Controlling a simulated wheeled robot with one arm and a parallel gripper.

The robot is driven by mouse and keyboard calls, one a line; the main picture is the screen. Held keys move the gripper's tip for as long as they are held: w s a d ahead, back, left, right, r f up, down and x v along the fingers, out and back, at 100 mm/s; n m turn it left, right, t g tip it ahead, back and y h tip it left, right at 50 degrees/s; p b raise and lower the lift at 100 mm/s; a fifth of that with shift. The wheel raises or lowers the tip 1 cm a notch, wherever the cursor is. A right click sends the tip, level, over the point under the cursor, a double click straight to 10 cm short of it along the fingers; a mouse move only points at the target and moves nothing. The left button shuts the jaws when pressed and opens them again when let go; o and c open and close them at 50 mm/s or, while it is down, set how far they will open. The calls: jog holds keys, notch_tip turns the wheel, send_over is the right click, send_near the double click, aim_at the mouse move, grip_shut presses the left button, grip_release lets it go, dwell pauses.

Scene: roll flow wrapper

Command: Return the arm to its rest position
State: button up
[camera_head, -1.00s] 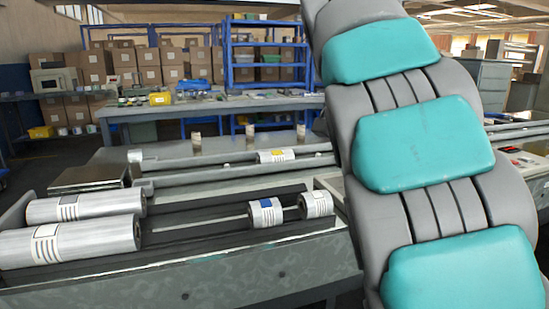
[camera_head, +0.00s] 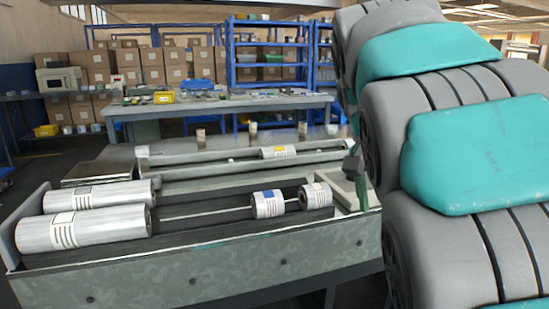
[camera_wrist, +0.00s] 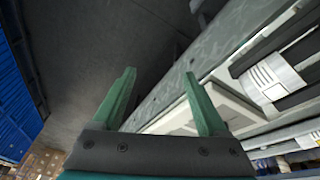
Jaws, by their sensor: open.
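My arm, grey with teal pads, fills the right side of the head view. My gripper (camera_wrist: 159,76) shows two green fingers set apart with nothing between them in the wrist view. In the head view, only a small part of my gripper (camera_head: 361,190) shows beside the arm, near the right end of the wrapper machine (camera_head: 190,270). The rest of it is hidden behind the arm. In the wrist view, the machine's edge and a silver roll (camera_wrist: 271,77) lie to the right of the fingers.
Two large silver rolls (camera_head: 95,228) lie at the machine's left, and two small rolls (camera_head: 268,204) at its right. A workbench (camera_head: 225,104) and blue shelves (camera_head: 268,65) stand farther back. Dark floor is open at the left.

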jog(key=s+a+f+n+g+y, duration=0.1)
jog(key=s+f+n, duration=0.3)
jog(key=s+f, duration=0.8)
jog(key=s+a+f+n+g+y, duration=0.2)
jog(key=s+f+n, duration=0.3)
jog(key=s+f, duration=0.7)
jog(key=s+a, duration=0.1)
jog(key=s, duration=0.1)
jog(key=shift+s+a+f, duration=0.15)
jog(key=shift+s+f, duration=0.15)
jog(key=shift+f, duration=0.1)
jog(key=shift+c, duration=0.3)
